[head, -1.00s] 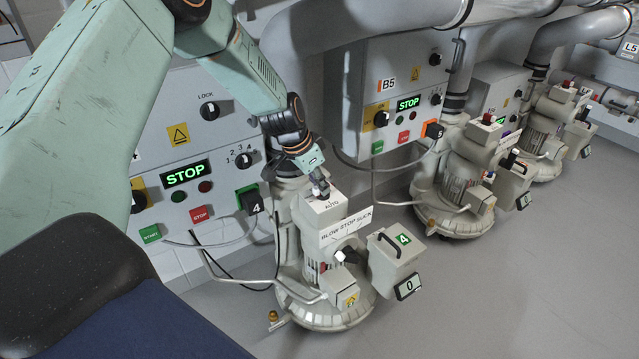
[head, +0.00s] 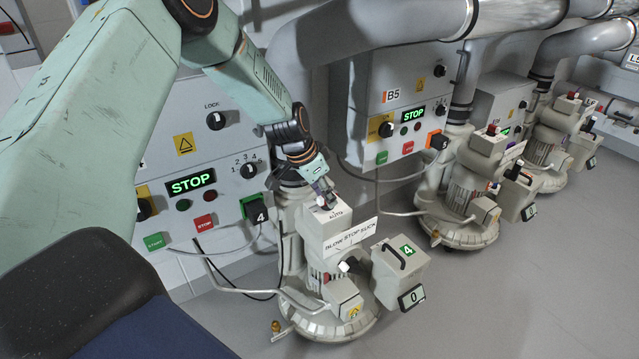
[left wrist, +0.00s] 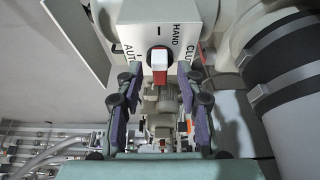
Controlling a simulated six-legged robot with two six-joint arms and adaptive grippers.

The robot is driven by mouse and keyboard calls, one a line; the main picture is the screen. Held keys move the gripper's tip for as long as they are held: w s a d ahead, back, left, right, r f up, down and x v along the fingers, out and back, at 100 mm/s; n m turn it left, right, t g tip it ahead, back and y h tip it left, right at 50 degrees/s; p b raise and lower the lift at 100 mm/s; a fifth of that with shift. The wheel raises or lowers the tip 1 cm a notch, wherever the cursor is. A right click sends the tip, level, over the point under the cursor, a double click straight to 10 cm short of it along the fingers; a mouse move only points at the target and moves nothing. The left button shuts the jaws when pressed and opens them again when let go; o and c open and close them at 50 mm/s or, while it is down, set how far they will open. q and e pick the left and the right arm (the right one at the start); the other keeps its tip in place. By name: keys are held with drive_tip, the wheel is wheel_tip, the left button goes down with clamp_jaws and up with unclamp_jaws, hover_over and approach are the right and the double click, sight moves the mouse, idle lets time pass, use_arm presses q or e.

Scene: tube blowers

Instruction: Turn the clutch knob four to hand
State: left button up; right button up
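Blower four (head: 340,285), with a green "4" label on its side box, stands in front of the grey control cabinet. The clutch knob (left wrist: 159,62) is a small red and white knob on top of its light housing. The housing (left wrist: 165,20) carries the words HAND, CLUTCH and AUTO. I cannot tell clearly which mark the knob points to. My left gripper (left wrist: 159,80) is open. Its two fingers stand on either side of the knob, with gaps to both. In the head view my left gripper (head: 326,198) reaches down to the housing and partly hides the knob. My right gripper is out of view.
A BLOW STOP SUCK plate (head: 350,238) stands out from the blower's front. The cabinet's display (head: 191,184) reads STOP. Large grey pipes (head: 385,35) run above. More blowers (head: 465,195) stand to the right. Floor at the lower right is clear.

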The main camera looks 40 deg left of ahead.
use_arm(q)
drive_tip(key=v, duration=1.1)
drive_tip(key=shift+s+r, duration=0.2)
drive_tip(key=shift+r, duration=0.15)
drive_tip(key=shift+a, duration=0.1)
